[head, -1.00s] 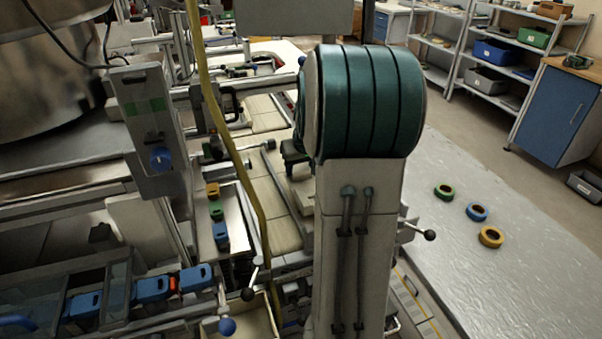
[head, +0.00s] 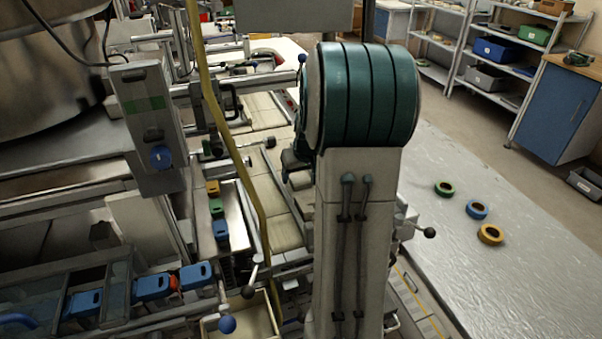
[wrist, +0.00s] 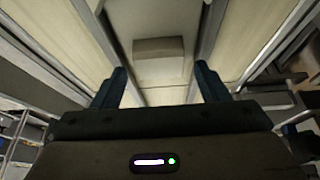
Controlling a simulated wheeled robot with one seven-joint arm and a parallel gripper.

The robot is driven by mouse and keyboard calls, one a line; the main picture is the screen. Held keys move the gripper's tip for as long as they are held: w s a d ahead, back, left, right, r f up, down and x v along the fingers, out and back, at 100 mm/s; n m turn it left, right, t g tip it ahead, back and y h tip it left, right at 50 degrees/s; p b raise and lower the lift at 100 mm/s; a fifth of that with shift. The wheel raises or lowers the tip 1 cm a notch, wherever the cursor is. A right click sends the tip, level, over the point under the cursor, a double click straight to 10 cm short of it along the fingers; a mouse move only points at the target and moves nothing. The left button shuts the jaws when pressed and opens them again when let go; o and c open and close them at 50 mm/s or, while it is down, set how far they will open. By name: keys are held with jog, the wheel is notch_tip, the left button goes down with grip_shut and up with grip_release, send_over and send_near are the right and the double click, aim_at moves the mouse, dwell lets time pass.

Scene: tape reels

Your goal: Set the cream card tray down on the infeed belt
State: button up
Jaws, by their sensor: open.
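My gripper (wrist: 162,86) is open in the wrist view, with its two dark blue fingers apart. Beyond and between the fingertips is a pale cream block (wrist: 158,48) on a light surface; it may be part of the cream card tray, but I cannot tell. In the head view my gripper (head: 293,166) is a dark shape, partly hidden by my arm, above the right edge of the belt. The infeed belt appears to be the cream segmented strip (head: 270,199) between metal rails. The tray is not clearly seen in the head view.
A yellow hose (head: 228,130) hangs in front of the belt. Blue containers (head: 151,288) stand at lower left, and a cream bin (head: 262,318) is at the bottom. Green, blue and yellow reels (head: 490,234) lie on the grey surface at right, which is otherwise clear.

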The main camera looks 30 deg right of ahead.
jog(key=b+v, duration=0.1)
jog(key=v, duration=1.1)
jog(key=shift+r, duration=0.2)
